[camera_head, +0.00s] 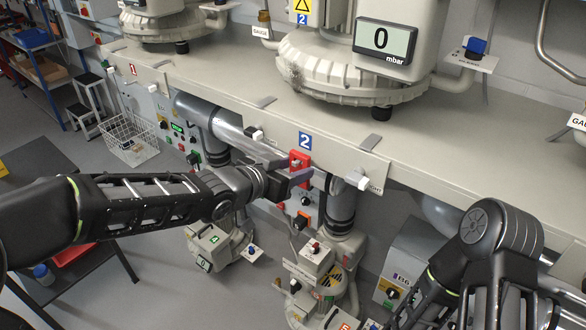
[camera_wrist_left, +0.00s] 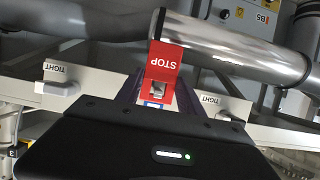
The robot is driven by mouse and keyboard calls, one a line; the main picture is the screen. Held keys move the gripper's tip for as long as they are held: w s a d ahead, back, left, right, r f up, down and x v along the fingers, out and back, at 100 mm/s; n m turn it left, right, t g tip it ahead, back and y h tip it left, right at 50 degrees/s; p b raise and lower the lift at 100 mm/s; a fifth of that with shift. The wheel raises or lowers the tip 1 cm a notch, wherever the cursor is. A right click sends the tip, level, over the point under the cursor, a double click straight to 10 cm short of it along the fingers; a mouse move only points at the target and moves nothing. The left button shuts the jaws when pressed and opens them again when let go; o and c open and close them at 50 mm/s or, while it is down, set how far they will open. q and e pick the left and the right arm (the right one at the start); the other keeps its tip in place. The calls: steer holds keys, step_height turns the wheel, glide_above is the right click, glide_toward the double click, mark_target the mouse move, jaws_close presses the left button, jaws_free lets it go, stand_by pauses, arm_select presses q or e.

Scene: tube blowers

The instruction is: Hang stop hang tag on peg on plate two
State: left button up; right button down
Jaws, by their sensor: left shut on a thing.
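The red stop hang tag (camera_head: 300,156) is at my left gripper (camera_head: 289,169), just below the blue number 2 label (camera_head: 306,141) on the bench's front edge. In the left wrist view the tag (camera_wrist_left: 166,58) shows the word STOP upside down. It sits between the two fingers of my left gripper (camera_wrist_left: 157,94), which is shut on it. A small grey piece (camera_wrist_left: 157,88) shows at the tag's lower part; I cannot tell whether it is the peg or whether the tag touches it. My right gripper is out of view.
The bench (camera_head: 220,95) carries a pump with a gauge reading 0 (camera_head: 383,42). My right arm is at the lower right.

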arm_select(q)
steer(key=o, duration=1.4)
steer(key=shift+a+r, duration=0.1)
steer(key=p+v, duration=0.3)
steer(key=v, duration=0.4)
steer(key=shift+s+a, duration=0.15)
steer(key=shift+s, duration=0.15)
